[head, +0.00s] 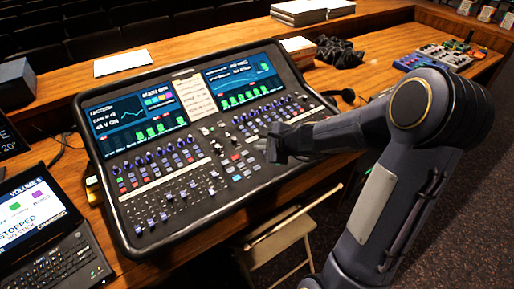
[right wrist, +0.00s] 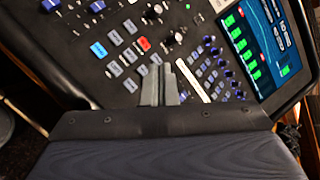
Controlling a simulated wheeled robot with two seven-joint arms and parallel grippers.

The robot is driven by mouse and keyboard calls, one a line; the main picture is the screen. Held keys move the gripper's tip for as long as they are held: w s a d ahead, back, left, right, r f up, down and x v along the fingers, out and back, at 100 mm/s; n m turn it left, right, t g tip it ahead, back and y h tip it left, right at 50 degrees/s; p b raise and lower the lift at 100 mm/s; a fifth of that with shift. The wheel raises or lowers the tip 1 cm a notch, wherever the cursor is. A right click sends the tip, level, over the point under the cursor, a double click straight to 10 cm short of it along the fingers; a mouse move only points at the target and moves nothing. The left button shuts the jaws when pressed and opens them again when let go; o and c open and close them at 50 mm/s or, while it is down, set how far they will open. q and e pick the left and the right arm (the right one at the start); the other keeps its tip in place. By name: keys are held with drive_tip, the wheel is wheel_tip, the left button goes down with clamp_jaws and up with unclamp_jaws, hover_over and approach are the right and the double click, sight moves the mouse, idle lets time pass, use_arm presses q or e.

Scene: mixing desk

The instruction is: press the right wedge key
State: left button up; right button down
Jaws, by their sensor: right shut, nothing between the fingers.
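The mixing desk (head: 215,178) is a black console with two lit screens, knobs, faders and small keys. In the right wrist view, a lit red key (right wrist: 144,43), a lit blue key (right wrist: 98,50) and several grey keys sit up and left of the fingertips. Labels are too small to read, so I cannot tell which is the right wedge key. My right gripper (head: 272,150) is over the right middle of the desk; it is shut and empty. Its fingertips (right wrist: 160,86) point at the panel; I cannot tell whether they touch it. My left gripper is not in view.
A laptop (head: 50,235) with a lit screen reading "STOPPED" stands at the left. Stacked papers (head: 312,11), a black cloth-like bundle (head: 340,52) and small colourful devices (head: 435,56) lie behind and right. A folding chair (head: 280,232) stands below the desk's front edge.

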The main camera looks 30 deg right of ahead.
sight(257, 168)
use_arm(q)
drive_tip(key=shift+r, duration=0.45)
use_arm(e)
drive_tip(key=shift+w+d+f+m, duration=0.15)
drive_tip(key=shift+w+d+m, duration=0.05)
drive_tip(key=shift+d+m, duration=0.3)
